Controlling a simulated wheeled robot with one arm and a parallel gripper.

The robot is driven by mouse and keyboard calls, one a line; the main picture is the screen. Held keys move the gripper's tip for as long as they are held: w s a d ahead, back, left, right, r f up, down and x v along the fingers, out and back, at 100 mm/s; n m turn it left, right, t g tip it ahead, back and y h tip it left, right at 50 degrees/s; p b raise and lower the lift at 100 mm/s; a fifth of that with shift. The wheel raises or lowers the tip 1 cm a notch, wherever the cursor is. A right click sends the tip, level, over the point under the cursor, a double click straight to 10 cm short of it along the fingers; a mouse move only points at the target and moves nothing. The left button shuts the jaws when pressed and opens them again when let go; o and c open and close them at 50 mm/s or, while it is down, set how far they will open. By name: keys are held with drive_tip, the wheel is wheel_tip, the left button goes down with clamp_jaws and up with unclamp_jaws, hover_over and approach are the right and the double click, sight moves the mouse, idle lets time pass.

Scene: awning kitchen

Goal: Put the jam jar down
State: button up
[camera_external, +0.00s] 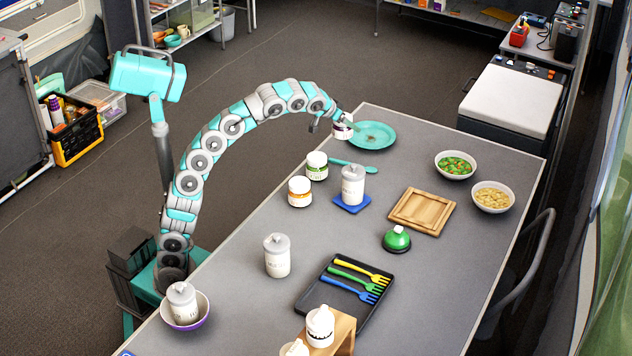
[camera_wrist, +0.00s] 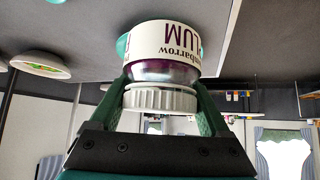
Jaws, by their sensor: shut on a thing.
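The jam jar (camera_wrist: 168,48) has a white label reading "PLUM" with purple bands and a white lid. My gripper (camera_wrist: 166,92) is shut on it near the lid, one finger on each side. The wrist view is upside down, so the jar looks upright. In the external view the jar (camera_external: 342,132) is at the far left end of the grey table, beside the left edge of the teal plate (camera_external: 374,135). My gripper (camera_external: 346,120) partly hides it. I cannot tell whether its base touches the table or overlaps the plate.
A white canister (camera_external: 353,183) stands on a blue coaster. Two food bowls, one with green pieces (camera_external: 456,175), are to the right. Table between plate and bowls is clear.

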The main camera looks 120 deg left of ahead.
drive_tip(key=w+a, duration=0.1)
drive_tip(key=a, duration=0.1)
drive_tip(key=w+a+p, duration=0.1)
drive_tip(key=w+a, duration=0.1)
drive_tip(key=a, duration=0.1)
drive_tip(key=w+a+p, duration=0.1)
drive_tip(key=w+a, duration=0.1)
drive_tip(key=shift+w+a+f, duration=0.15)
drive_tip(key=shift+a+f, duration=0.2)
drive_tip(key=shift+f, duration=0.05)
drive_tip(key=shift+w+a+f+p, duration=0.1)
drive_tip(key=shift+w+a+p, duration=0.45)
drive_tip(key=shift+a+p, duration=0.2)
drive_tip(key=shift+w+a+p, duration=0.5)
drive_tip(key=shift+a+p, duration=0.1)
drive_tip(key=shift+a, duration=0.15)
drive_tip(key=shift+w+a+p, duration=0.2)
drive_tip(key=shift+a+p, duration=0.05)
drive_tip(key=shift+p, duration=0.2)
drive_tip(key=shift+w+a+f+p, duration=0.1)
drive_tip(key=shift+w+a+p, duration=0.45)
drive_tip(key=shift+a+p, duration=0.05)
drive_tip(key=shift+a, duration=0.1)
drive_tip(key=shift+w+a+f, duration=0.1)
drive_tip(key=shift+f, duration=0.1)
drive_tip(key=shift+f+b, duration=0.4)
drive_tip(key=shift+f, duration=1.3)
